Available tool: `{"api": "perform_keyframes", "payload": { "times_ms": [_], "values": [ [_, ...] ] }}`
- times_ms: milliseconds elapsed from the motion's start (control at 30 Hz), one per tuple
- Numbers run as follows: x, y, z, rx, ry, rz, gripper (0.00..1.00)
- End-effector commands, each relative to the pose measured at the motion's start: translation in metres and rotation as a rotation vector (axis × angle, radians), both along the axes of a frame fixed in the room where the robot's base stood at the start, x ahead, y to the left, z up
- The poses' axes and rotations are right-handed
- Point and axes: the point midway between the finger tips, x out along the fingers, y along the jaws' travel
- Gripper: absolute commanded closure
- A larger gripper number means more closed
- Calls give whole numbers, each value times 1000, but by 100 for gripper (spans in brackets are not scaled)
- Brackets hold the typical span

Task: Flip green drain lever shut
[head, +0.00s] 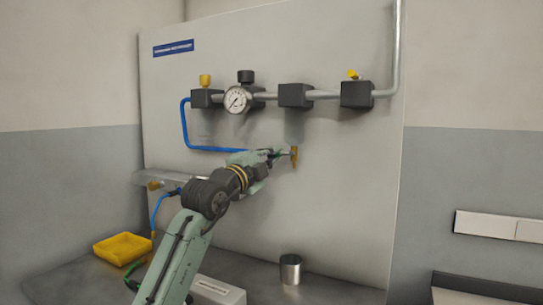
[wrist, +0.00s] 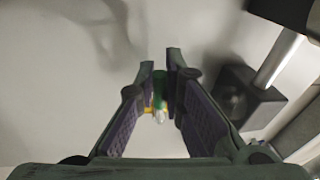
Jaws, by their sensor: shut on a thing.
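The green drain lever (wrist: 158,90) shows as a narrow green piece between the fingers of my gripper (wrist: 160,72) in the wrist view. The fingers are closed on it from both sides. A small yellow and silver part (wrist: 157,115) shows just beyond the lever. In the head view, my gripper (head: 277,153) reaches up to a brass fitting (head: 294,156) on the grey panel, below a black block (head: 295,95). The lever itself cannot be made out in the head view, and its exact angle is unclear.
A gauge (head: 237,99), a yellow-knobbed block (head: 206,97) and a yellow-topped block (head: 357,94) sit along the pipe above. A blue hose (head: 187,130) runs left of my gripper. A metal cup (head: 290,269) and a yellow tray (head: 122,249) stand on the bench.

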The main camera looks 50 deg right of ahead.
Motion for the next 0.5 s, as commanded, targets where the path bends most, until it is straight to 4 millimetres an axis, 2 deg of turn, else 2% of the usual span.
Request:
{"api": "perform_keyframes", "payload": {
  "times_ms": [33, 233, 500],
  "values": [
    [1, 0, 6, 14, -37, 1, 100],
    [1, 0, 9, 46, -148, 0, 100],
    [0, 0, 8, 48, -162, 0, 100]
  ]
}}
